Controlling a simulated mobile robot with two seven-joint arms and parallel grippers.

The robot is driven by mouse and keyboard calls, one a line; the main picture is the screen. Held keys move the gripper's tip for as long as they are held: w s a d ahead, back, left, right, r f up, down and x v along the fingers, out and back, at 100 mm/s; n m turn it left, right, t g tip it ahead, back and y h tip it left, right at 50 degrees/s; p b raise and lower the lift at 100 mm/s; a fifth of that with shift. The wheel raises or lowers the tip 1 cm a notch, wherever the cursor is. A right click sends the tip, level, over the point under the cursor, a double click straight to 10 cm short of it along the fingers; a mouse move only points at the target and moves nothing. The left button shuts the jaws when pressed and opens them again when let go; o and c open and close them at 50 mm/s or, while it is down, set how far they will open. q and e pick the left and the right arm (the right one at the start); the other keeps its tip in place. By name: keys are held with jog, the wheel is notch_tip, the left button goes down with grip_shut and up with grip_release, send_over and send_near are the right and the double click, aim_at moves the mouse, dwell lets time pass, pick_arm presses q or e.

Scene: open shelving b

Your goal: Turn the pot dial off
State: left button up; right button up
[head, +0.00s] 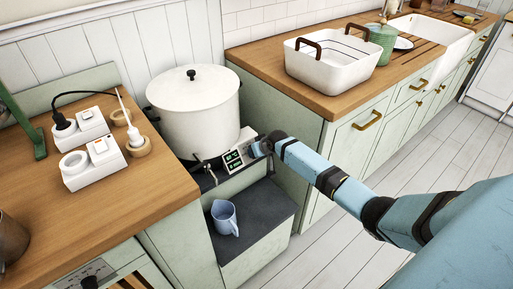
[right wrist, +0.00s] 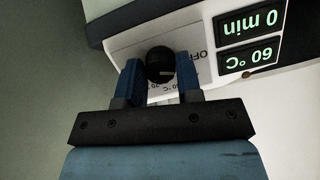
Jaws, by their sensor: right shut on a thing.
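A large white pot (head: 194,112) with a lid and a black knob stands in the gap between the two counters. A control box with a lit display (head: 234,159) sits at its front. In the right wrist view the display (right wrist: 250,42) is upside down and reads 60 °C and 0 min. The round black dial (right wrist: 160,65) is between the fingers of my right gripper (right wrist: 160,78), which is shut on it. Part of the word OFF shows beside the dial. In the head view my right gripper (head: 262,147) hides the dial. My left gripper is not in view.
A blue jug (head: 224,216) stands on the dark step below the control box. A white basin (head: 331,62) stands on the right counter. The floor at right is clear.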

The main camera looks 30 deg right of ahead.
jog(key=shift+r+n, duration=0.1)
jog(key=shift+n, duration=0.2)
jog(key=shift+n+p, duration=0.4)
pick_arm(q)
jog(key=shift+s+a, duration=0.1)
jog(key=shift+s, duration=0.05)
pick_arm(e)
jog(key=shift+h, duration=0.3)
jog(key=o, duration=0.9)
jog(key=shift+o, duration=0.2)
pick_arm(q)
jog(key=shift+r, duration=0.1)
